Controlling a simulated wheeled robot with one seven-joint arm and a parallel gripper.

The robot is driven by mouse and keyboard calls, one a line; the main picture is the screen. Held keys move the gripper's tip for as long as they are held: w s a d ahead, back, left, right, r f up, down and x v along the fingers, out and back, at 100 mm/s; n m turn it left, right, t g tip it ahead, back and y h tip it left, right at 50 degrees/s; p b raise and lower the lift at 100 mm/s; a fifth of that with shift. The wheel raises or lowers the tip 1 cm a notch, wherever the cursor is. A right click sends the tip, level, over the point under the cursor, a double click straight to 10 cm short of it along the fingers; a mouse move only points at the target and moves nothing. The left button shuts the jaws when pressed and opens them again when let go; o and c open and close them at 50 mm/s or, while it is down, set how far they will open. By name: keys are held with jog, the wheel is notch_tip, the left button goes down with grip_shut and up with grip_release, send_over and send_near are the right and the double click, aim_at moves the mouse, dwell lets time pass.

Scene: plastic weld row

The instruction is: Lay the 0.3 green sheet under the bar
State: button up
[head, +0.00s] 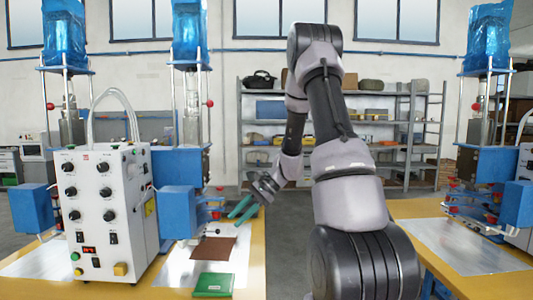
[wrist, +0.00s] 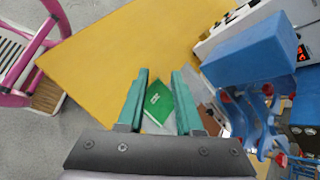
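The green sheet (head: 213,285) lies flat near the front edge of the left table, with a small pale marking too small to read. It also shows in the wrist view (wrist: 158,104), seen between my fingers but below them. My gripper (head: 243,208) has teal fingers and is in the air above the right side of that table, behind the green sheet. In the wrist view its fingers (wrist: 160,85) are apart with nothing held. The blue welder (head: 180,205) stands behind the sheets; I cannot clearly make out its bar.
A brown sheet (head: 213,249) lies behind the green one, on a silver plate (head: 178,268). A white control box (head: 105,210) stands to the left. Another welder table (head: 440,275) is at right. A pink-framed object (wrist: 30,60) stands on the floor in the wrist view.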

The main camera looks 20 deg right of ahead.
jog(key=s+r+n+t+h, duration=0.6)
jog(key=s+r+n, duration=0.3)
jog(key=s+r, duration=1.3)
notch_tip(320, 180, up, 2)
jog(key=shift+r+h, duration=0.1)
jog(key=shift+h, duration=0.7)
jog(key=shift+s, duration=0.2)
jog(key=shift+c, duration=0.2)
